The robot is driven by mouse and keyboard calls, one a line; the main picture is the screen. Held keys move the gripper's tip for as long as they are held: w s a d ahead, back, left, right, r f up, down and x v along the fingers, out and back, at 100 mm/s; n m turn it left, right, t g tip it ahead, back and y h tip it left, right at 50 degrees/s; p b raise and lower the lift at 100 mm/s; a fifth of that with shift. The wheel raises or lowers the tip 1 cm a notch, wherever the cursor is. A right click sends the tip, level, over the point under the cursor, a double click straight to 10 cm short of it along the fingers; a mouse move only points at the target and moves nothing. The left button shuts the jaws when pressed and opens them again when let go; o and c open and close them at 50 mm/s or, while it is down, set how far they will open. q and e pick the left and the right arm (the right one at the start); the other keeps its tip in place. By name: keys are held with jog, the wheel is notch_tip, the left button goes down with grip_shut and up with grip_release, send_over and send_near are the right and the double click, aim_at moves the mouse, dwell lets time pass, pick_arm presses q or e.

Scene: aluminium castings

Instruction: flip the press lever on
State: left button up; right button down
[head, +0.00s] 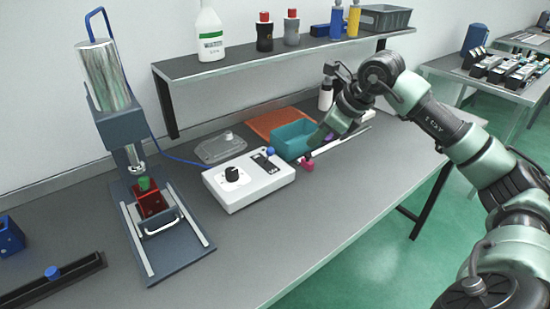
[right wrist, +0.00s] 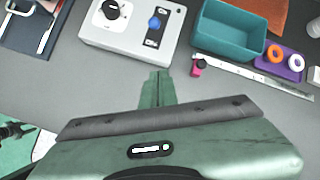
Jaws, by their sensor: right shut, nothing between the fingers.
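The white control box (head: 240,190) sits on the bench, with a black dial and a small lever tipped by a blue knob (head: 270,151) on a black plate. In the right wrist view the box (right wrist: 110,37) is at the top, with the blue knob (right wrist: 154,23) between two small labels too small to read. My right gripper (head: 315,141) is to the right of the box, apart from the lever. In the right wrist view its fingers (right wrist: 157,78) are together and empty, below the box. The press (head: 120,125) stands at the left. My left gripper is not in view.
A teal bin (head: 292,138) stands behind my right gripper. A pink item (head: 307,165) lies near the fingers, beside a metal rule (right wrist: 240,72). A shelf (head: 280,58) overhangs the back.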

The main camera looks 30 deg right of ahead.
aim_at(268, 157)
jog(key=w+a+f+p, duration=0.1)
jog(key=w+f, duration=0.1)
jog(key=w+a+f+p, duration=0.1)
jog(key=w+f, duration=0.2)
jog(key=w+a+f+p, duration=0.1)
jog(key=w+f, duration=0.2)
jog(key=shift+a+f+p, duration=0.1)
jog(key=shift+p, duration=0.25)
jog(key=shift+w+a, duration=0.3)
jog(key=shift+w, duration=0.15)
